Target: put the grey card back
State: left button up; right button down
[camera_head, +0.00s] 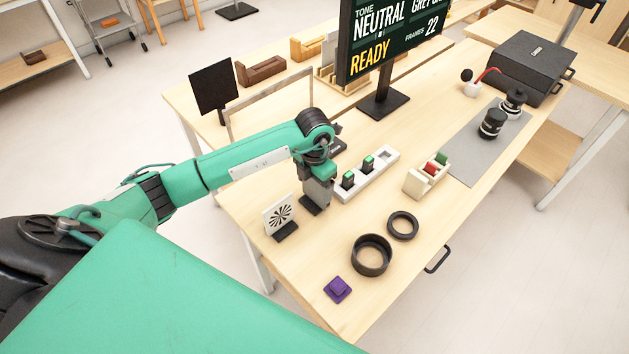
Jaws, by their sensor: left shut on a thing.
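My left gripper (316,178) reaches down over the near left part of the table, just left of the white strip. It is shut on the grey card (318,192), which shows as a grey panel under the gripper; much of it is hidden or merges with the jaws. A dark flat base (311,206) lies directly below the card; I cannot tell whether the card touches it. A white card with a black star pattern (279,214) stands in a similar dark base to the left. My right gripper is not in view.
A white strip (375,176) with dark green-topped items is close right of the gripper. A holder with red and green pieces (427,180), two black rings (371,255) and a purple block (338,290) lie nearer. A monitor reading READY (385,45) stands behind.

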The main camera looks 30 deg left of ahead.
pick_arm(q)
jog(key=shift+f, duration=0.15)
jog(key=o, duration=1)
jog(key=shift+r, duration=0.25)
jog(key=shift+w+r, duration=0.1)
jog(key=shift+r, duration=0.3)
notch_tip(320, 180, up, 10)
jog(key=b, duration=0.3)
jog(key=shift+f, duration=0.2)
jog(key=shift+r, duration=0.8)
